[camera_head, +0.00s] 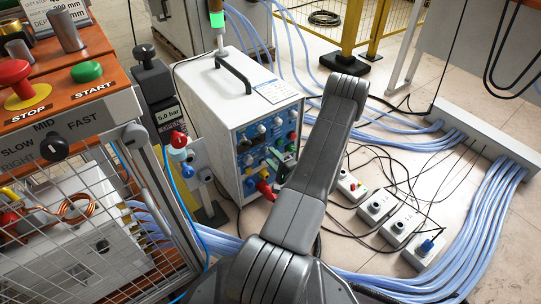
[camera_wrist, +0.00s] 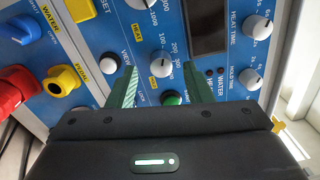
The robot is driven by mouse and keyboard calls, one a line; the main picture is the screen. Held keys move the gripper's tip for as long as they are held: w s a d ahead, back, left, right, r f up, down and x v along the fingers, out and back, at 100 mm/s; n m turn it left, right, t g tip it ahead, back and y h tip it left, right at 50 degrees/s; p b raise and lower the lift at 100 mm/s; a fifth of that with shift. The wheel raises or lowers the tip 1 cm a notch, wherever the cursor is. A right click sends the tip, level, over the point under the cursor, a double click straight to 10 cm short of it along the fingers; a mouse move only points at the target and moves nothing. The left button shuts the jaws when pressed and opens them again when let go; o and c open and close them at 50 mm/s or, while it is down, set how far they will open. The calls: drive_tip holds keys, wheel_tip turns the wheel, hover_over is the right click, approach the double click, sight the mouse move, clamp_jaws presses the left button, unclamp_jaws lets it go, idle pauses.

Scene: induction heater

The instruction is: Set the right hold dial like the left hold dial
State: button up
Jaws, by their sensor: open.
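The heater's blue control panel (camera_wrist: 205,15) fills the upper wrist view. A white dial labelled HOLD TIME (camera_wrist: 250,78) is at its right, below the HEAT TIME dial (camera_wrist: 258,27). I cannot make out its exact setting. No second hold label is readable, so I cannot tell which dial is the left hold dial. My gripper (camera_wrist: 161,85) is open and empty, with green-lined fingers in front of the panel. A white dial (camera_wrist: 160,66) and a green button (camera_wrist: 172,98) show between the fingers. The HOLD TIME dial is to the right of both fingers.
The white heater box (camera_head: 220,95) stands on the floor. An orange console (camera_head: 60,60) with a mesh cage is at left. Pale blue hoses (camera_head: 480,225), cables and small boxes cover the floor at right.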

drive_tip(key=p+v, duration=0.2)
drive_tip(key=v, duration=1)
drive_tip(key=shift+p, duration=0.4)
drive_tip(key=shift+a, duration=0.1)
drive_tip(key=b+x, duration=0.3)
drive_tip(key=x, duration=1)
drive_tip(key=shift+w+a+b, duration=0.15)
drive_tip(key=shift+w+b, duration=0.15)
drive_tip(key=shift+w, duration=0.05)
drive_tip(key=shift+s, duration=0.1)
